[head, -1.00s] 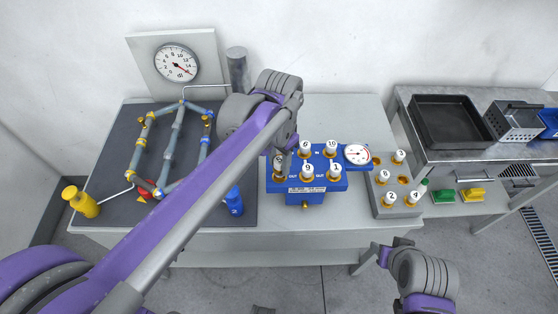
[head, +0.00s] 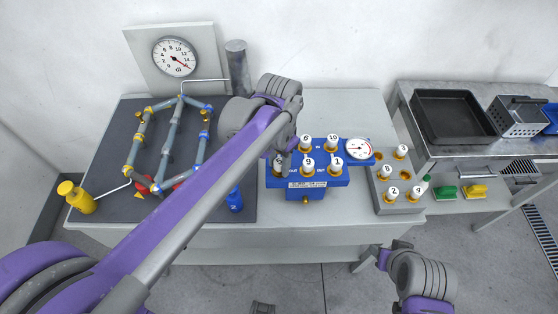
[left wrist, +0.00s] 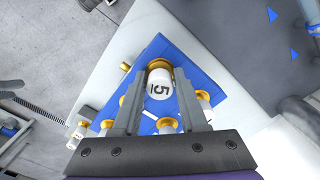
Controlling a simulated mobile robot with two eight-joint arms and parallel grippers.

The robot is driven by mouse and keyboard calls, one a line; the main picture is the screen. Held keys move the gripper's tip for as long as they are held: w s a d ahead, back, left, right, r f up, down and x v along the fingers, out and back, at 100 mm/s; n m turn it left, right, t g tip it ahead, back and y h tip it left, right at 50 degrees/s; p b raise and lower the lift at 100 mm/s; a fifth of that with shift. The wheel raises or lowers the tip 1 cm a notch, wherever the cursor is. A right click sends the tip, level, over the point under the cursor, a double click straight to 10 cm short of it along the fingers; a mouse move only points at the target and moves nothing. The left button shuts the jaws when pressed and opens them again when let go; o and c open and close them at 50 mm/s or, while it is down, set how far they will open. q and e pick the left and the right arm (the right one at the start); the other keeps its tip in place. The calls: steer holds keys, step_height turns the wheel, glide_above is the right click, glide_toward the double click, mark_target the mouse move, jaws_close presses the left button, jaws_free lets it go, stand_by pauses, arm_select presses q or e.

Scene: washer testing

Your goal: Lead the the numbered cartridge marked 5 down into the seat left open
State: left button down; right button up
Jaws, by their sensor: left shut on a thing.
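The numbered cartridge marked 5 (left wrist: 159,88) is white with a gold collar and is between my left fingers in the left wrist view. My left gripper (left wrist: 160,80) is shut on it. In the head view my left gripper (head: 286,167) is at the front left of the blue block (head: 338,181), and its fingers partly hide the cartridge (head: 277,164). The cartridge is at the block's front left place; I cannot tell how deep it sits. Cartridges 9 (head: 308,165) and 1 (head: 337,164) stand to its right. My right gripper (head: 377,256) is at the front; its fingers are unclear.
Cartridges 6 (head: 305,142) and 10 (head: 333,142) stand in the block's back row, near a round gauge (head: 358,148). A grey rack (head: 399,207) with several cartridges is to the right. A pipe loop (head: 168,145) lies on a dark mat at left.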

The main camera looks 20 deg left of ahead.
arm_select(q)
steer(key=shift+f, duration=0.25)
arm_select(e)
steer(key=shift+f, duration=0.2)
arm_select(q)
steer(key=shift+c, duration=1.8)
jaws_free()
step_height(320, 180, up, 11)
steer(key=shift+f+p, duration=0.15)
steer(key=shift+p, duration=0.15)
steer(key=shift+r+p, duration=0.8)
steer(key=shift+r, duration=0.75)
step_height(320, 180, up, 4)
steer(key=p, duration=0.2)
glide_above(279, 162)
steer(key=shift+w, duration=0.1)
arm_select(e)
steer(key=w+r, duration=0.3)
steer(key=r, duration=0.3)
steer(key=shift+r+t, duration=0.25)
steer(key=shift+t, duration=0.05)
